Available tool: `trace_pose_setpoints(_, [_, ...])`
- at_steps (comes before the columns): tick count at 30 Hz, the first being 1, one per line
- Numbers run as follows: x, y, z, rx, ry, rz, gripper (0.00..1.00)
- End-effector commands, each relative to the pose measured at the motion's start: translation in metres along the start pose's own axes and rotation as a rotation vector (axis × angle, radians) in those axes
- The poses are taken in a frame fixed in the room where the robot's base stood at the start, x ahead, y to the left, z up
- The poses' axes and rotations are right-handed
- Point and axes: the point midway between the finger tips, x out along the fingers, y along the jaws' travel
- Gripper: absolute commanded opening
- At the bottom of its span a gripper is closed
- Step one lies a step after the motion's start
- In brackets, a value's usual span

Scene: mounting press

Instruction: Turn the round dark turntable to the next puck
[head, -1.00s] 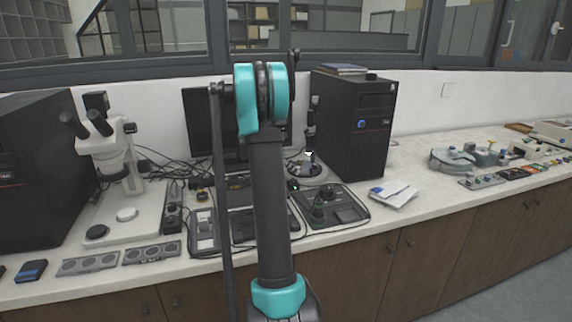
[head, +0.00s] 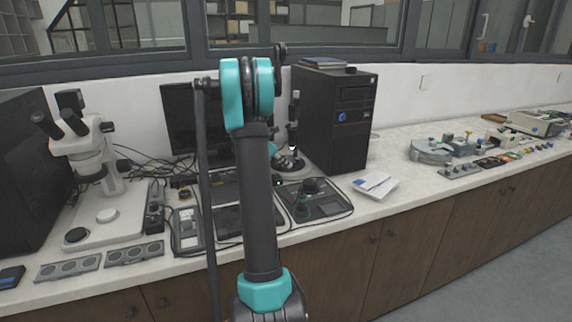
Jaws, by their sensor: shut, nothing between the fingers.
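At the right of the head view, a low rounded grey unit (head: 428,156) stands on the bench with small knobs and parts on and beside it. It may hold the turntable, but it is too small and far off to pick out a dark disc or single pucks. A small round dark base (head: 289,163) with an upright dark column also stands by the computer tower, partly behind my arm.
A black computer tower (head: 335,118), a white booklet (head: 374,186), a control box with knobs (head: 318,203) and a microscope (head: 95,160) stand on the long white bench (head: 400,195). The benchtop is clear between the booklet and the grey unit. Brown cabinets (head: 430,235) fill the front.

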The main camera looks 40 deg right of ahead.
Motion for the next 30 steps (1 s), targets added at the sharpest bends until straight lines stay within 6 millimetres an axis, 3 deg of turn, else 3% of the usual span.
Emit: trace_pose_setpoints(30, [0.0099, -0.0016, 0.0101, -0.146, 0.0, 0.147, 0.0])
